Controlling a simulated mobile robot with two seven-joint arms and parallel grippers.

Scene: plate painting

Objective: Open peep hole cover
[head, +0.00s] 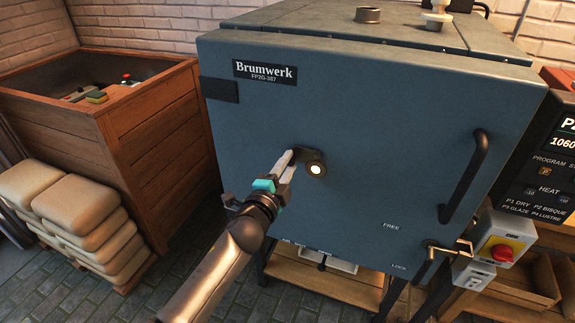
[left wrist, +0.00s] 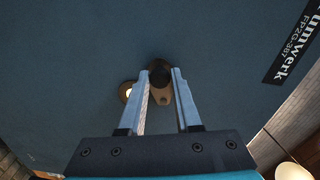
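The grey-blue kiln (head: 255,130) carries a Brumwerk plate. On its front, the peep hole (head: 316,169) glows pale and is visible in the head view. It also glows in the left wrist view (left wrist: 127,92). The brown peep hole cover (left wrist: 161,98) with a dark knob (left wrist: 160,73) sits beside the glowing hole, not over all of it. My left gripper (head: 292,153) is at the cover, its fingers apart on either side of the knob; contact is unclear. The fingers partly hide the cover in the head view. My right gripper is not in view.
A door handle (head: 466,178) and a latch lever (head: 450,250) are on the kiln's right side. A red-yellow switch (head: 502,252) and control panel (head: 552,160) stand farther right. A wooden bin (head: 150,140) and stacked sacks (head: 75,215) are at left.

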